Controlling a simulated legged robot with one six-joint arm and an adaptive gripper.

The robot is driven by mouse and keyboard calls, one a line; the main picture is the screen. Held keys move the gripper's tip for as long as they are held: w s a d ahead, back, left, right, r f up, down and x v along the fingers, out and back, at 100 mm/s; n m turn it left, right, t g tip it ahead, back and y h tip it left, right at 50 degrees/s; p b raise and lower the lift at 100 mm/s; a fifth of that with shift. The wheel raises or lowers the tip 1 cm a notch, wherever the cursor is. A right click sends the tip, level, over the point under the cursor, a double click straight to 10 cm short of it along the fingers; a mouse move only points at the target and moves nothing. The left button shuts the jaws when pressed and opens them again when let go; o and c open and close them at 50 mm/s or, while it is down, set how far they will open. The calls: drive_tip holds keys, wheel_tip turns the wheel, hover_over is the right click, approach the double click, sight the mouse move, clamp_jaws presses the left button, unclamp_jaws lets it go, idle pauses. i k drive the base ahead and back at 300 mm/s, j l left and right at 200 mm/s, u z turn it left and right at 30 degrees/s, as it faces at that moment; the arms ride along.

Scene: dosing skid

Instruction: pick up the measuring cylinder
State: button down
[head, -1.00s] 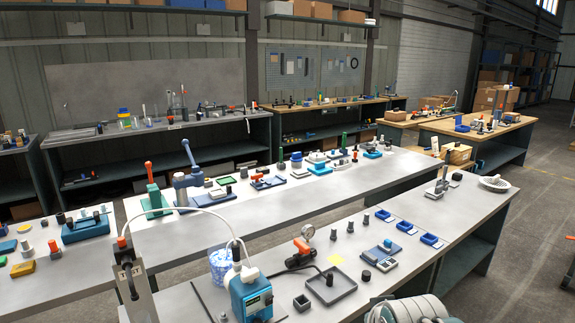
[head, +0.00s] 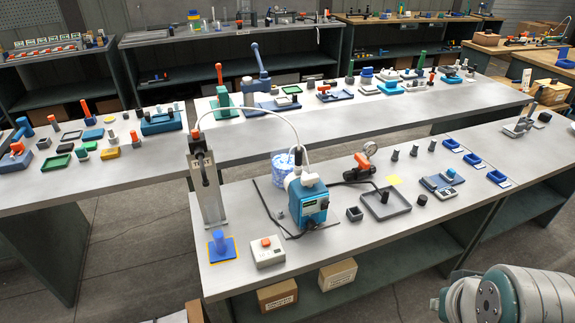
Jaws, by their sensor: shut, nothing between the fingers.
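A small upright blue cylinder (head: 220,240) stands on a flat blue base at the front left corner of the near bench, inside a yellow-edged square. It may be the measuring cylinder; it is too small to see any scale on it. A clear vessel with blue contents (head: 283,168) stands partly hidden behind the blue dosing pump (head: 307,203). My gripper is not in view; only a grey, rounded part of my arm shows at the bottom right, well to the right of the blue cylinder.
A tall metal stand (head: 207,190) with a white hose arching to the pump rises just behind the blue cylinder. A white box with an orange button (head: 267,251) sits to its right. A black cable and a grey tray (head: 386,204) lie farther right. The bench's front edge is close.

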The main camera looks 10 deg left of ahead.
sight(222, 249)
drive_tip(key=u, duration=1.5)
